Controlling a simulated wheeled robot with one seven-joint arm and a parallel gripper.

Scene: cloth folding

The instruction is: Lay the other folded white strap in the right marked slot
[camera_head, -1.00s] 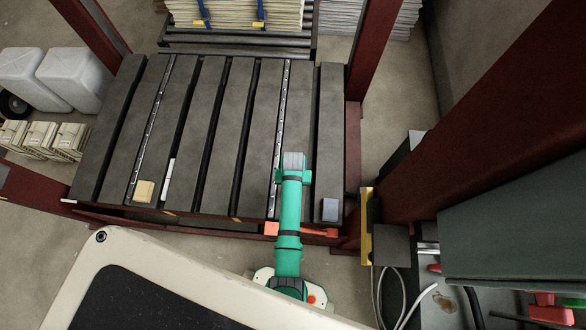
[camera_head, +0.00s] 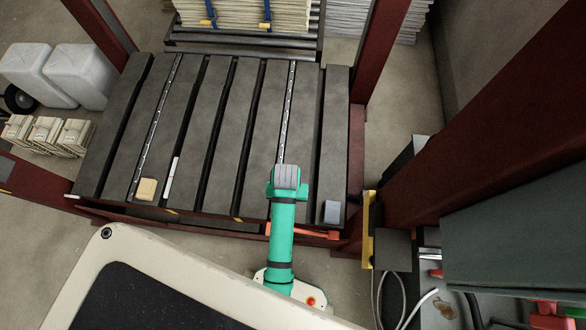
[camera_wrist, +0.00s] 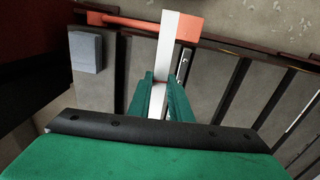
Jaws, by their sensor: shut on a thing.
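In the wrist view my gripper (camera_wrist: 160,88) is shut on a white strap (camera_wrist: 168,38), a narrow strip standing out past the green fingertips. Its far end overlaps an orange bar (camera_wrist: 125,21) in the picture; I cannot tell whether they touch. In the head view my arm hides the gripper and this strap. Another white strap (camera_head: 172,177) lies on the dark slatted table (camera_head: 205,130), near its front left. I cannot make out the right slot's marking clearly.
A yellow block (camera_head: 146,190) sits at the table's front left and a grey-blue block (camera_head: 332,212) at its front right, also in the wrist view (camera_wrist: 86,51). Red posts (camera_head: 376,50) flank the table. The slats' middle is clear.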

